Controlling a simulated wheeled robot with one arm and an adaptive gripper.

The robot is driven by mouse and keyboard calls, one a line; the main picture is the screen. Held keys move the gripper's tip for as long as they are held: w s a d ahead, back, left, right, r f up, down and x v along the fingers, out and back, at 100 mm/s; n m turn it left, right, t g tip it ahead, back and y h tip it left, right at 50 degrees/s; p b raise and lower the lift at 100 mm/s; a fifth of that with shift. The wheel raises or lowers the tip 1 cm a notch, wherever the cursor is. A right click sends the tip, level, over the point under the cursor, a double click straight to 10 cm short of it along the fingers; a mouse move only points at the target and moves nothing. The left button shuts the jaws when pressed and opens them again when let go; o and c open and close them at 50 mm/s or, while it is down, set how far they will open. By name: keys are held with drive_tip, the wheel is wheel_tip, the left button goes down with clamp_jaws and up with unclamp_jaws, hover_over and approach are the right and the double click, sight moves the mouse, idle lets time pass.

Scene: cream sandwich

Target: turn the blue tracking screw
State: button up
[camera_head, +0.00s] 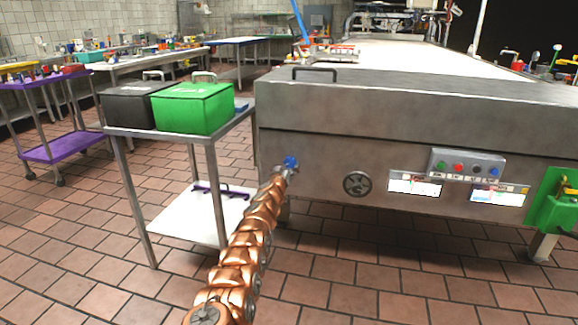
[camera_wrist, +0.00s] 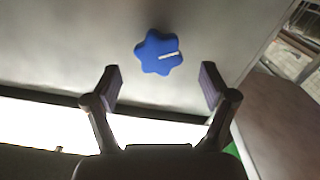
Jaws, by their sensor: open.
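The blue tracking screw (camera_wrist: 156,54) is a lobed blue knob with a pale bar mark on its face. It sits on the grey metal side of the machine, and in the head view (camera_head: 291,162) it shows at the end of my arm. My gripper (camera_wrist: 162,88) is open, with one finger to each side below the knob in the wrist view. The fingers look apart from the knob, and nothing is between them. In the head view my gripper (camera_head: 283,171) is small and its fingers are hard to make out.
A metal cart (camera_head: 215,150) with a green box (camera_head: 193,110) and a black box (camera_head: 128,106) stands close on the left.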

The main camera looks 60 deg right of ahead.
sight(289, 163)
drive_tip(key=shift+x, duration=0.75)
drive_tip(key=shift+b+x, duration=0.35)
drive_tip(key=shift+x, duration=0.8)
drive_tip(key=shift+r, duration=0.1)
drive_tip(key=shift+c, duration=0.5)
drive_tip(key=c, duration=1.1)
drive_tip(key=shift+o, duration=0.2)
